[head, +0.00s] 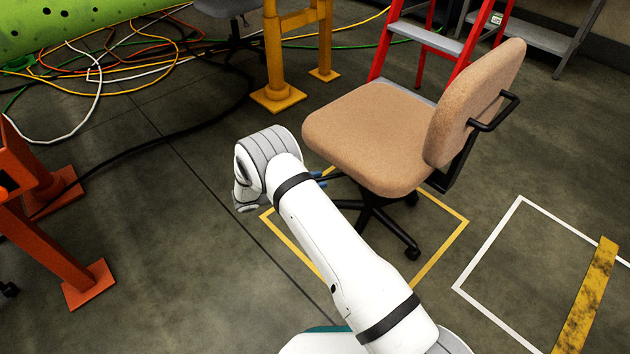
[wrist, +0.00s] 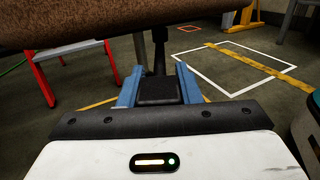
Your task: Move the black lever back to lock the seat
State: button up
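The tan office chair (head: 370,130) stands inside a yellow floor square, its backrest at the right. My gripper (head: 319,179) is low at the left edge of the seat; its blue fingertips show just below the seat. In the wrist view the fingers (wrist: 160,67) are spread apart, under the brown seat underside (wrist: 100,22). A dark upright stem (wrist: 160,45) drops from the seat beyond the fingertips. A black block (wrist: 158,90) shows between the fingers; I cannot tell whether it is the lever or part of my gripper. The black lever is not clearly visible in the head view.
A red stepladder (head: 440,45) and a yellow stand (head: 278,95) are behind the chair. An orange stand (head: 90,285) is at the left, with tangled cables (head: 110,60) behind. A white floor square (head: 490,235) lies at the right.

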jog(key=o, duration=0.4)
jog(key=shift+p+v, duration=1)
jog(key=shift+v, duration=2.85)
jog(key=s+d+r+m+g+y+p, duration=0.25)
jog(key=d+r+p, duration=0.25)
jog(key=r, duration=0.6)
jog(key=s+d+r+m+g+y+p, duration=0.15)
jog(key=d+r+m+p, duration=0.3)
jog(key=r, duration=0.75)
jog(key=s+d+r+m+g+y+p, duration=0.25)
jog(key=d+r+p, duration=0.25)
jog(key=r, duration=0.6)
jog(key=s+d+r+m+t+y+p, duration=0.1)
jog(key=s+d+r+m+y+p, duration=0.1)
jog(key=s+r+p, duration=0.4)
jog(key=s+d+r+m+t+y+p, duration=0.1)
jog(key=s+r+m+y+p, duration=0.4)
jog(key=r, duration=0.8)
jog(key=s+d+r+m+t+y+p, duration=0.1)
jog(key=s+d+r+m+y+p, duration=0.2)
jog(key=s+r+p, duration=0.4)
jog(key=shift+s+d+r+m+t+y+p, duration=0.1)
jog(key=shift+s+d+r+m, duration=0.1)
jog(key=shift+s+r+m, duration=0.3)
jog(key=shift+s+d+r+m+t+y+p, duration=0.1)
jog(key=shift+s+d+r+m+y+p, duration=0.15)
jog(key=shift+s, duration=0.5)
jog(key=shift+s+d+r+m+t, duration=0.1)
jog(key=shift+s+r+m, duration=0.2)
jog(key=shift+s+r, duration=0.25)
